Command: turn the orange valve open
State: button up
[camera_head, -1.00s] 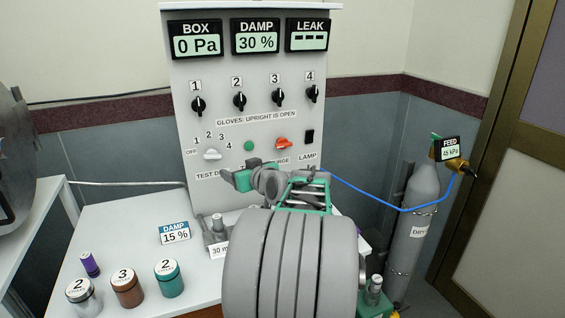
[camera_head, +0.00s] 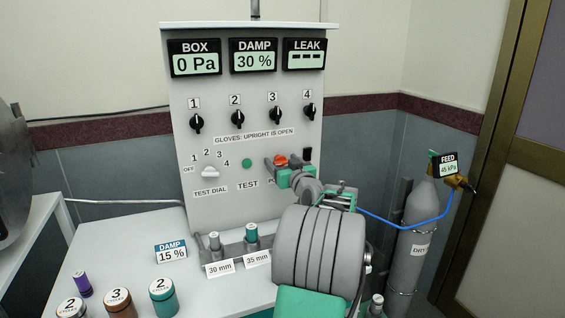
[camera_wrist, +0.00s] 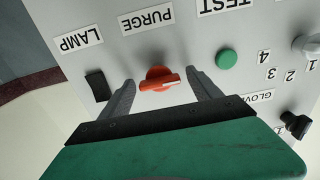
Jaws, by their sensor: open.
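The orange valve (camera_head: 281,160) is a small knob on the grey panel, below the glove switches. In the wrist view the orange valve (camera_wrist: 159,79) sits under the PURGE label, its handle lying roughly across the picture. My gripper (camera_head: 287,162) is at the panel in front of the valve and hides part of it and its label. In the wrist view my gripper (camera_wrist: 160,88) is open, with one grey finger on each side of the valve and visible gaps between. The wrist view shows no contact with the knob.
A black LAMP switch (camera_wrist: 96,86) lies just beyond one finger, and a green TEST button (camera_wrist: 227,60) beyond the other. The white test dial (camera_head: 209,171) is farther left. Several canisters stand on the white bench (camera_head: 110,255). A gas cylinder (camera_head: 415,240) stands at right.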

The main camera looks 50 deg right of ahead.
jog(key=c, duration=1.4)
jog(key=shift+f+m, duration=0.1)
jog(key=shift+m, duration=0.2)
jog(key=m, duration=0.3)
jog(key=shift+m+b, duration=0.3)
jog(key=m, duration=0.4)
jog(key=shift+s+d+m+p, duration=0.1)
jog(key=shift+d+m+p, duration=0.05)
jog(key=shift+m+p, duration=0.2)
jog(key=m+p, duration=0.2)
jog(key=m, duration=0.3)
jog(key=shift+f+m+p, duration=0.15)
jog(key=shift+m+p, duration=1)
jog(key=shift+m, duration=0.9)
